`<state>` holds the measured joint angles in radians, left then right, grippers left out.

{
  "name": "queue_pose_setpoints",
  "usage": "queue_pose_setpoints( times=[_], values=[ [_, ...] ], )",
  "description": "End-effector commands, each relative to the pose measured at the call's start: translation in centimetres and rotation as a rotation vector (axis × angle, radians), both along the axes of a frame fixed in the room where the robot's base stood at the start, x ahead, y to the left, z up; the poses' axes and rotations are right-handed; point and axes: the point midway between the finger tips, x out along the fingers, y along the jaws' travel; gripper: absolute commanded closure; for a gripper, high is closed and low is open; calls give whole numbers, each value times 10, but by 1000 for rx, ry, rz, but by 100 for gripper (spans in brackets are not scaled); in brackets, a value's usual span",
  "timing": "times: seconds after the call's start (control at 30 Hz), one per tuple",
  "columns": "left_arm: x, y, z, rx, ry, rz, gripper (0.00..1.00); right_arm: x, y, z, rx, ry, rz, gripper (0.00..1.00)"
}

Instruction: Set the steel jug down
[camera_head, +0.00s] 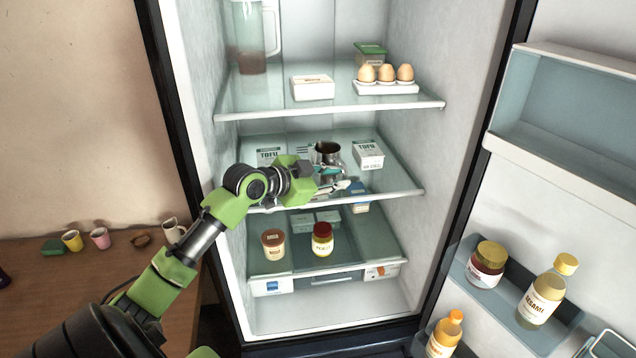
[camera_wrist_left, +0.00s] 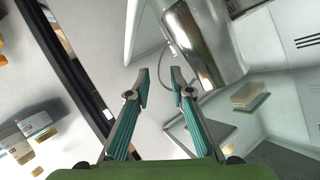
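The steel jug (camera_head: 327,151) is on the middle glass shelf (camera_head: 400,186) of the open fridge, between two tofu boxes. It looks upright; its base is hidden behind my gripper. My left gripper (camera_head: 343,179) is in front of the jug at shelf height. In the left wrist view, the jug (camera_wrist_left: 205,45) is just beyond the fingertips, with its thin handle towards them. The left fingers (camera_wrist_left: 160,82) are apart with nothing visibly between them. Whether a fingertip touches the handle is unclear. My right gripper is not in view.
Tofu boxes (camera_head: 368,154) (camera_head: 268,155) flank the jug. A blue-labelled carton (camera_head: 358,197) is below the shelf's front edge. Eggs (camera_head: 386,74) and a white box (camera_head: 312,87) are on the shelf above. The fridge door (camera_head: 560,160) stands open at right.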

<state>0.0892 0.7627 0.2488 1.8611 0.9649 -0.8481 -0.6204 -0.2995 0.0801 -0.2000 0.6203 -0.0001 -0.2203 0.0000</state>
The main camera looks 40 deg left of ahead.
Motion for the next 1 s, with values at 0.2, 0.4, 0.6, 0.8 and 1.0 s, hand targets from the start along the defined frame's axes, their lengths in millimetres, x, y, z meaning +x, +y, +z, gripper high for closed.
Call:
queue_pose_setpoints(
  times=[0.2,0.4,0.6,0.8,1.0],
  values=[
    [-44,7,12,4,2,1,79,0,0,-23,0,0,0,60],
    [-68,11,24,0,1,0,79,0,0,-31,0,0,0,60],
    [-76,12,30,0,0,0,79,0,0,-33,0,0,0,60],
    [-77,12,30,0,0,0,79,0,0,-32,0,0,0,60],
    [-76,12,30,0,0,0,79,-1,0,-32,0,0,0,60]
  ],
)
